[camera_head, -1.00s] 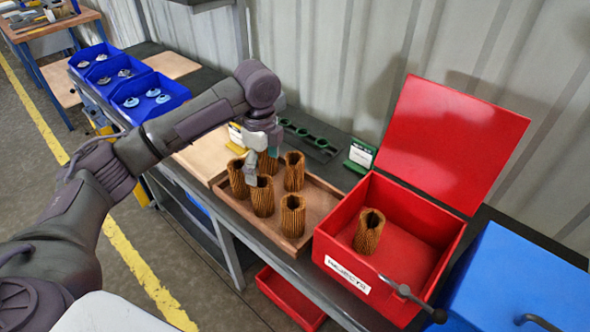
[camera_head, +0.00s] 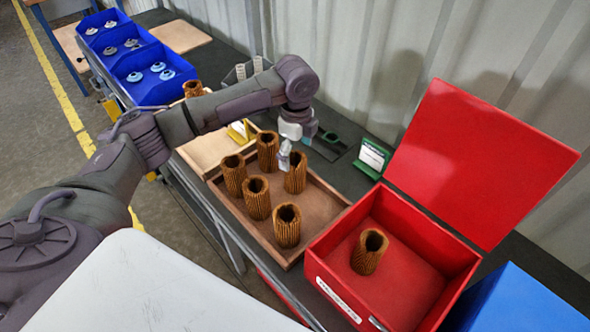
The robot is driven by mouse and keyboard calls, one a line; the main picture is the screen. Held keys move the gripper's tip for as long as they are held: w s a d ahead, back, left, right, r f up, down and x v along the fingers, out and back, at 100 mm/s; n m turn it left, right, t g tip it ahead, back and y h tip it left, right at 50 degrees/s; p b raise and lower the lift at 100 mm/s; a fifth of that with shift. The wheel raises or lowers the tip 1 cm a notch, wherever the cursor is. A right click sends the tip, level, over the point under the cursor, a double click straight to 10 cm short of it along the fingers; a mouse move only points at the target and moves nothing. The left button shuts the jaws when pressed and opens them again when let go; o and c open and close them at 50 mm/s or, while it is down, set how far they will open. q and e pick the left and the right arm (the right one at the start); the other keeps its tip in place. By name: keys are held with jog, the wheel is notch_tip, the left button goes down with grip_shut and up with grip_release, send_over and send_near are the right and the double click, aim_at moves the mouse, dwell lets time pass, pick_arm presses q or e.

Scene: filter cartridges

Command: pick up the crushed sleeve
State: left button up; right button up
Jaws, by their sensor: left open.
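Several brown pleated filter sleeves stand upright in a shallow wooden tray (camera_head: 325,192): a back one (camera_head: 267,152), a left one (camera_head: 233,175), a right one (camera_head: 296,178), a middle one (camera_head: 257,200) and a front one (camera_head: 287,230). I cannot tell which sleeve is crushed. My left gripper (camera_head: 291,158) is open, pointing down at the right sleeve's top and partly covering it; whether they touch is unclear. Another sleeve (camera_head: 368,254) stands in the open red box (camera_head: 335,283). My right gripper is not in view.
The red box's raised lid (camera_head: 480,160) stands right of the tray. A green-framed card (camera_head: 372,158) and a dark holder (camera_head: 328,146) are behind it. Blue bins (camera_head: 150,82) with small parts are far left. Another brown sleeve (camera_head: 193,89) shows beyond my arm. A blue box (camera_head: 515,302) is at lower right.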

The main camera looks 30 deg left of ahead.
aim_at(297, 159)
pick_arm(q)
notch_tip(297, 159, down, 2)
jog(key=shift+w+f, duration=0.15)
jog(key=shift+f, duration=0.1)
jog(key=shift+w+f, duration=0.1)
jog(key=shift+f, duration=0.15)
jog(key=f, duration=0.1)
jog(key=f+p, duration=0.1)
jog(key=f, duration=0.2)
jog(key=shift+s+a+f+p, duration=0.1)
jog(key=shift+s+a+p, duration=0.05)
jog(key=shift+s+p, duration=0.15)
jog(key=shift+f, duration=0.45)
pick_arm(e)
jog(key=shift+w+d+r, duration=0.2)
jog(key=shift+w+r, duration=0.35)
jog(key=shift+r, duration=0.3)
pick_arm(q)
jog(key=c, duration=0.9)
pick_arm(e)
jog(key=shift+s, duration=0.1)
